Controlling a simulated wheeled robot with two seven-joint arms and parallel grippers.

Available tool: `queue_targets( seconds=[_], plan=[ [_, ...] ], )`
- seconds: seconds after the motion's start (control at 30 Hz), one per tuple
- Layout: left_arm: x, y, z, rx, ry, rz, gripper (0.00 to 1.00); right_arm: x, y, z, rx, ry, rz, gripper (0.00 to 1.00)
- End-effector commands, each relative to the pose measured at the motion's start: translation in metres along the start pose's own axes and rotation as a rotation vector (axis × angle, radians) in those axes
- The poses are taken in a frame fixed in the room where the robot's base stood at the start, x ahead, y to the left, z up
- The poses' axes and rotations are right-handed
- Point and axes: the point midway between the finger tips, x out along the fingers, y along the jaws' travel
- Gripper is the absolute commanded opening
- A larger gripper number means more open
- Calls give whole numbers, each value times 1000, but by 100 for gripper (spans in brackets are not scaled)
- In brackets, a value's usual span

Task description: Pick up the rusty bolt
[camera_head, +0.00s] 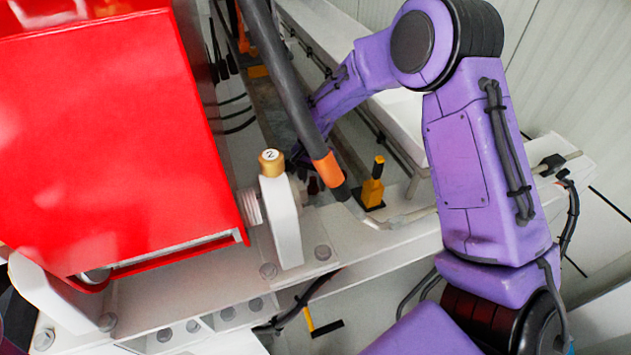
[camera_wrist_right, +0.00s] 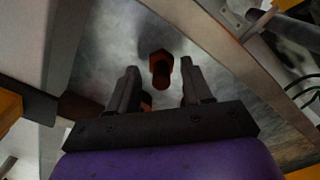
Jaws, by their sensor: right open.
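The rusty bolt (camera_wrist_right: 161,72) shows in the right wrist view as a reddish-brown hexagonal head with a short shank, on a worn grey metal surface. My right gripper (camera_wrist_right: 159,80) is open, with one dark finger on each side of the bolt in the picture. I see no contact between fingers and bolt, and cannot tell the remaining distance. In the head view my right gripper (camera_head: 303,158) is mostly hidden behind a dark pipe and a white bracket, and the bolt cannot be made out there. My left gripper is not in view.
A dark pipe with an orange band (camera_head: 327,168) slants close by my right forearm. A white bracket with a brass cap (camera_head: 271,162) stands left of it, beside a large red housing (camera_head: 110,140). A yellow block (camera_head: 372,190) is on the right. Beams (camera_wrist_right: 245,60) flank the metal surface.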

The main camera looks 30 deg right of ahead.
Motion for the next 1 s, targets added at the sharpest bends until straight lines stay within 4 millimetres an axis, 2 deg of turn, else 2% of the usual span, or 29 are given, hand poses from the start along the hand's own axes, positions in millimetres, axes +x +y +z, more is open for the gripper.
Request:
queue_targets(
  seconds=[0.23, 0.27, 0.3, 0.4, 0.77, 0.87, 1.0],
  plan=[
    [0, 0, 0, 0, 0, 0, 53, 4, 0, 0, 1, 1, -1, 50],
    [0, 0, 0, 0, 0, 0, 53, 4, 1, 0, 1, 1, -1, 43],
    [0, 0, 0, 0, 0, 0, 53, 4, 1, 0, 2, 1, -1, 30],
    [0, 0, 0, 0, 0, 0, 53, 4, 1, -1, 2, 1, -1, 0],
    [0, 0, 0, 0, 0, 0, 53, 1, 1, -1, 3, 2, -2, 0],
    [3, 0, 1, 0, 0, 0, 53, -8, 0, -2, 2, 4, -3, 0],
    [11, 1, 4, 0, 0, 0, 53, -41, 0, -2, 3, 7, -7, 0]
  ],
)
